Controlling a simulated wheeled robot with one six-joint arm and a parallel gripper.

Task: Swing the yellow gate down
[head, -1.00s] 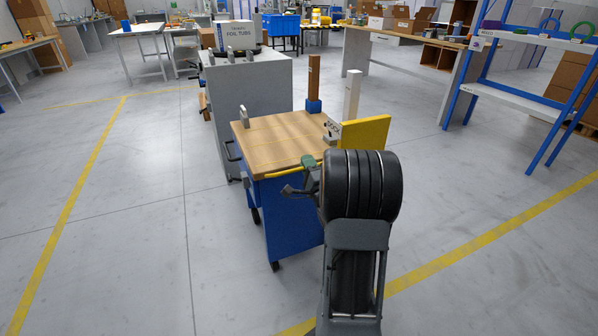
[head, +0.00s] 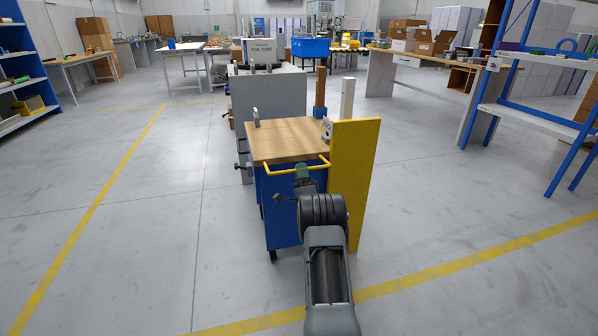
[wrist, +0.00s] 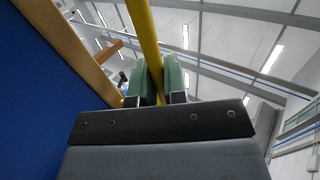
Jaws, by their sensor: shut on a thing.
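The yellow gate (head: 356,180) is a tall flat panel standing upright along the right side of a blue cart (head: 281,215) with a wooden top (head: 288,135). A yellow handle bar (head: 275,172) runs across the near edge of the cart top. My gripper (head: 303,170) is shut on this bar, its green jaws on either side of it. In the wrist view, the bar (wrist: 144,28) passes between the green jaws (wrist: 156,75). The gate is apart from the jaws, to their right in the head view. My arm hides part of the gate's lower left.
A brown post (head: 320,85) in a blue socket and a white post (head: 347,98) stand at the cart's back right. A grey cabinet (head: 270,95) is behind the cart. A blue shelf rack (head: 520,108) stands far right. The floor left of the cart is clear.

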